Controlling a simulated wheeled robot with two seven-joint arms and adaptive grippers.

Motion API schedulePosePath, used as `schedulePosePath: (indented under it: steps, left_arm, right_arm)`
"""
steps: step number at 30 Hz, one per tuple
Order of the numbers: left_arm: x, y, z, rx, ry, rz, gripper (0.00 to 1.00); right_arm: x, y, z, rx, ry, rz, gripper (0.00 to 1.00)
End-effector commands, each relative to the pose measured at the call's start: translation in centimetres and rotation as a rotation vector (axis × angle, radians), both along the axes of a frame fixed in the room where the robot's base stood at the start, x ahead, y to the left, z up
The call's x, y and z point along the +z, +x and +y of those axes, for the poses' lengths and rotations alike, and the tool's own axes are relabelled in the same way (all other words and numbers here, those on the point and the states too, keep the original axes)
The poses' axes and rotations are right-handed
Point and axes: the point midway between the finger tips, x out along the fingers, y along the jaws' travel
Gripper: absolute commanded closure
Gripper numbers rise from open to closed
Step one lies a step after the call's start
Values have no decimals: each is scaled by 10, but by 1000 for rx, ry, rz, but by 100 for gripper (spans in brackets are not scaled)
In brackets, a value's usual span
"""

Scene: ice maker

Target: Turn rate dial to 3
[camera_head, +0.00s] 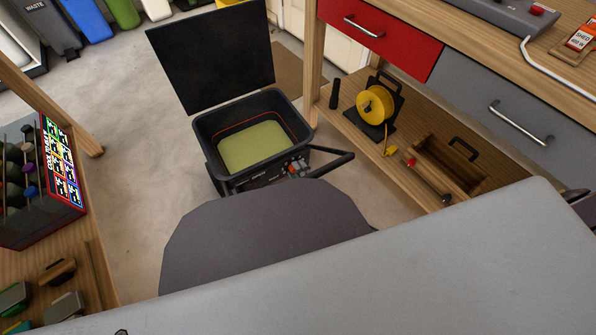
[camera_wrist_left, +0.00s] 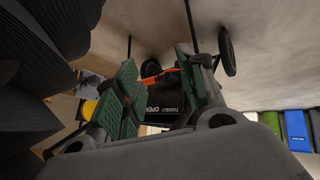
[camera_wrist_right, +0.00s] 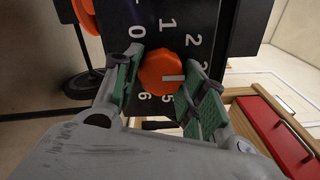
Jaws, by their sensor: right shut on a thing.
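The orange dial (camera_wrist_right: 156,68) with a white pointer mark sits on the black panel (camera_wrist_right: 215,22) of the ice maker. My right gripper (camera_wrist_right: 161,85) is shut on the dial, a green-padded finger on each side. The mark points right, towards the right finger, a little below the printed 3. The 4 is hidden, so the exact setting is unclear. In the head view the ice maker (camera_head: 215,125) stands on the floor, lid up. My left gripper (camera_wrist_left: 158,88) has its fingers apart; an orange part (camera_wrist_left: 158,76) and an "OPEN" label show beyond.
A black handle (camera_head: 334,165) juts from the ice maker's right side. A wooden bench with a red drawer (camera_head: 375,38), a yellow reel (camera_head: 374,106) and a wooden toolbox (camera_head: 445,165) stands to the right. A rack (camera_head: 40,200) is at left. Floor between is clear.

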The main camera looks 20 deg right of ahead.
Motion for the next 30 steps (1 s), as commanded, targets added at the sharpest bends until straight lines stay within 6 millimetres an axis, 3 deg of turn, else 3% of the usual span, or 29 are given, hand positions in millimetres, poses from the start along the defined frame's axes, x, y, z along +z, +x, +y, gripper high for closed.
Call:
schedulePosePath:
  steps: [1, 6, 20, 30]
  left_arm:
    - [-1, -2, 0, 0, 0, 3, 60]
    - [-3, -5, 0, 1, -1, 10, 60]
    - [1, 2, -2, 2, -5, -1, 60]
    - [1, 1, -1, 2, -3, 0, 60]
  right_arm:
    - [-1, 0, -1, -1, -2, 3, 57]
    - [-1, 0, -1, 0, -2, 2, 37]
    - [-1, -3, -1, -1, -1, 1, 37]
    - [-1, -25, -7, -1, -1, 1, 37]
